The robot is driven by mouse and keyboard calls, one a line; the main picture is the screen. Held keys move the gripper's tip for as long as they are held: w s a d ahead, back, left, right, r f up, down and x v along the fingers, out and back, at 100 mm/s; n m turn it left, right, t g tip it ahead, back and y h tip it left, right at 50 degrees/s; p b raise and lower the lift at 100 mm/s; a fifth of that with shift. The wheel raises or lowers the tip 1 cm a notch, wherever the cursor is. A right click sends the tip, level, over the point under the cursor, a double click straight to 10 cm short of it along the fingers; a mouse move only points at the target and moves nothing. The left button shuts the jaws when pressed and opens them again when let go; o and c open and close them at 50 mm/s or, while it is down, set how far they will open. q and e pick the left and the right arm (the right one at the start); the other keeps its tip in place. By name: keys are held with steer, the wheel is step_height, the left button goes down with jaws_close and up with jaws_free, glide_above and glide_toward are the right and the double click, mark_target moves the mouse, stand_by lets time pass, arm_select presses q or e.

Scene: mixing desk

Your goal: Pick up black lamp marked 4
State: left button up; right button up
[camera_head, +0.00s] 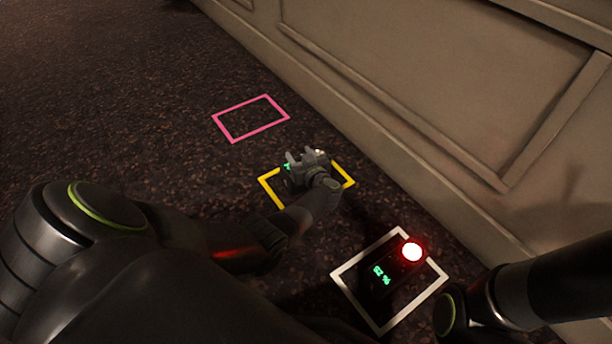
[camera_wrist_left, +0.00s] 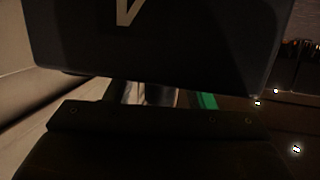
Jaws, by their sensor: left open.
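My left gripper (camera_head: 306,157) is over the yellow square outline in the head view, with its jaws apart. A small green glow shows beside it, but the arm and gripper hide most of what is there. In the left wrist view, a dark flat-faced object (camera_wrist_left: 215,45) fills the top, close to the camera. It bears a white mark (camera_wrist_left: 128,12) cut off by the frame edge, so I cannot read it as a 4. A green strip (camera_wrist_left: 207,101) shows below it. My right gripper is not in view.
A dark device with a glowing red light (camera_head: 412,252) and green digits (camera_head: 381,275) stands inside the white square outline (camera_head: 349,302). The pink square outline (camera_head: 233,141) is empty. A panelled wall (camera_head: 430,90) runs along the right. Carpet at the upper left is clear.

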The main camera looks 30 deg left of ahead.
arm_select(q)
steer(key=shift+w+a, duration=0.15)
steer(key=shift+a, duration=0.05)
jaws_close()
stand_by(1.3)
steer(key=shift+r, duration=0.1)
